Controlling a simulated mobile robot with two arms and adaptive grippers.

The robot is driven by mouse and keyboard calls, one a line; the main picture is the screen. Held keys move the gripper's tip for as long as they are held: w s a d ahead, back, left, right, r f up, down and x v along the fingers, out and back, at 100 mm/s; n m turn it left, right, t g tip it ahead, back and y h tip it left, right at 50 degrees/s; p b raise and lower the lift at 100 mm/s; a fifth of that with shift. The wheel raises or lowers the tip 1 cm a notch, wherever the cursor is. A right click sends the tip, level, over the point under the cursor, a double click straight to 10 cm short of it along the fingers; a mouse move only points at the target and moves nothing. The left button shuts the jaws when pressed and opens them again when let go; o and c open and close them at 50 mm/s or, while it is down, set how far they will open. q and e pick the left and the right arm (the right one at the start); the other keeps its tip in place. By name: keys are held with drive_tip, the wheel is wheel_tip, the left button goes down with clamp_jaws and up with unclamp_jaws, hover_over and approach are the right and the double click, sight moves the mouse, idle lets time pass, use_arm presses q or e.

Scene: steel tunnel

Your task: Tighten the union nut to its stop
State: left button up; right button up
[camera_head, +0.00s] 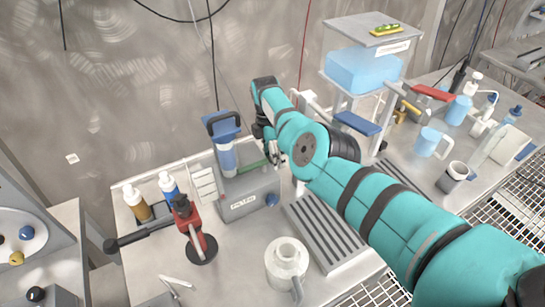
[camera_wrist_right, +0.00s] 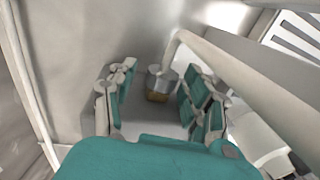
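A metallic round fitting with a brass-coloured lower part, which looks like the union nut (camera_wrist_right: 159,84), shows in the right wrist view. It sits ahead of and between the two fingers of my right gripper (camera_wrist_right: 158,100). The fingers stand apart, with a visible gap on each side of the nut. In the head view my right arm reaches in from the lower right, and its gripper (camera_head: 266,136) is by the back wall, mostly hidden behind my wrist. The nut cannot be made out in the head view. My left gripper is in neither view.
A pale pipe (camera_wrist_right: 235,80) runs beside the right finger. On the bench, a grey box (camera_head: 248,195) with a blue-topped cylinder stands left of my gripper. A red-handled tool (camera_head: 190,225), white jug (camera_head: 287,265) and slotted tray (camera_head: 325,232) are in front. A blue-filled tank (camera_head: 362,68) stands behind.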

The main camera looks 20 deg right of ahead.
drive_tip(key=shift+d, duration=0.1)
wheel_tip(320, 180, up, 12)
drive_tip(key=w, duration=0.2)
drive_tip(key=shift+a, duration=0.25)
drive_tip(key=shift+f, duration=0.1)
